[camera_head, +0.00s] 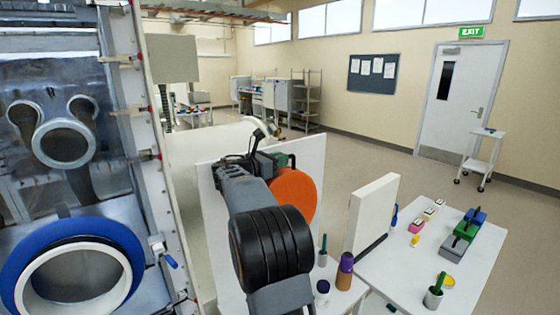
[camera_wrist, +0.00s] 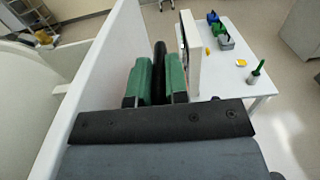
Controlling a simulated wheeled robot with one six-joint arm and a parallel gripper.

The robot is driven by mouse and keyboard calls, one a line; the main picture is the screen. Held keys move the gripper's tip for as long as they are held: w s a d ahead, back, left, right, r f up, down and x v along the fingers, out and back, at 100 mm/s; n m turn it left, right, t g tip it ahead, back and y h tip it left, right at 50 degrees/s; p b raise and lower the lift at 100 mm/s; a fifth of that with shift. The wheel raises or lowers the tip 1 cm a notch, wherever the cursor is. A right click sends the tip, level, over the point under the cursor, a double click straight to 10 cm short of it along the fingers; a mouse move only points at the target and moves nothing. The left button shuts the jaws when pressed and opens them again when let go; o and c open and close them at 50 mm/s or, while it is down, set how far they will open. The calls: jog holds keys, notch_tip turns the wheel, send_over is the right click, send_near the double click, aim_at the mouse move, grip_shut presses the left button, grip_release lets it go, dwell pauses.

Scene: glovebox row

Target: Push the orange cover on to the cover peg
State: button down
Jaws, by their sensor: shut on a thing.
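The orange cover (camera_head: 296,192) is a flat round disc, upright in front of the white upright panel (camera_head: 212,235). My arm hides its left part. My gripper (camera_head: 284,161), with green fingers, is at the cover's upper edge. In the wrist view my gripper (camera_wrist: 158,80) is shut with a dark piece between its fingers; I take this to be part of the cover, though its orange face does not show there. The white panel (camera_wrist: 105,65) runs close along the left of the fingers there. I cannot make out the cover peg; it may be hidden behind the cover or arm.
A smaller white upright board (camera_head: 372,212) stands right of the cover, at a white table (camera_head: 415,262) with coloured bins (camera_head: 463,235), a green-handled tool in a cup (camera_head: 434,294) and small jars. The glovebox with its blue-ringed port (camera_head: 125,238) is at the left.

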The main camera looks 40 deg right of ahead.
jog(key=shift+w, duration=0.35)
dwell(0.7)
jog(key=c, duration=1)
grip_release()
jog(key=shift+c, duration=0.2)
jog(key=shift+f, duration=0.15)
jog(key=w+a+b, duration=0.1)
jog(key=a+b, duration=0.3)
jog(key=a, duration=0.9)
jog(key=shift+w+a, duration=0.25)
jog(key=shift+a, duration=0.15)
jog(key=s+a+f+m+t+y, duration=0.6)
jog(key=s+a+f+m+y, duration=1.1)
jog(key=s+a+f, duration=0.3)
notch_tip(320, 180, down, 2)
jog(key=shift+a+t+y, duration=0.3)
jog(key=shift+a+y, duration=0.2)
jog(key=shift+a, duration=0.15)
